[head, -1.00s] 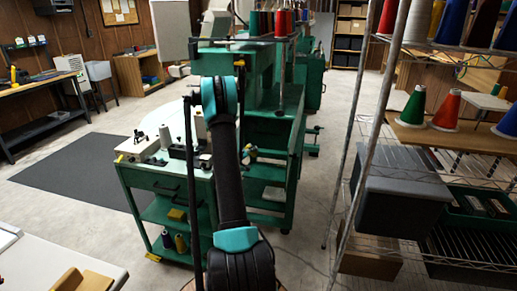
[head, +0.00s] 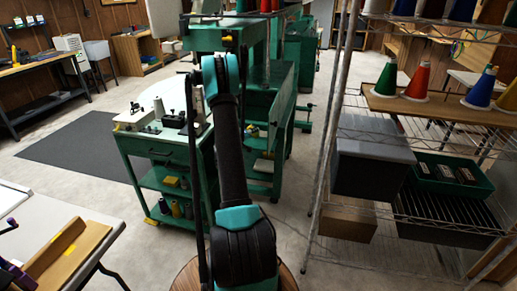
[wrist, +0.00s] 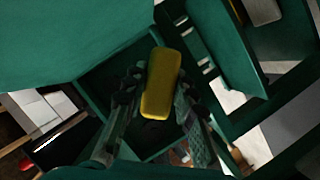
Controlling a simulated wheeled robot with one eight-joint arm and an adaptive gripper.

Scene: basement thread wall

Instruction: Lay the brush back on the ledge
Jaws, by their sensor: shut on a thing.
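In the wrist view, a yellow block-shaped thing (wrist: 161,78), which I take to be the brush, sits between the fingers of my gripper (wrist: 155,98). My gripper is shut on it. Its bristles cannot be made out. Green panels and a dark green recess lie behind it, with the gap to them unclear. In the head view, my arm reaches forward toward the green machine (head: 268,105), and my gripper and the brush cannot be made out clearly there. I cannot tell which green surface is the ledge.
A green cart (head: 160,150) with small tools and spools stands left of my arm. A wire rack (head: 400,205) with thread cones and a grey bin (head: 372,165) stands close on the right. A white table (head: 55,232) is at the lower left. Open floor shows around the dark mat (head: 85,155).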

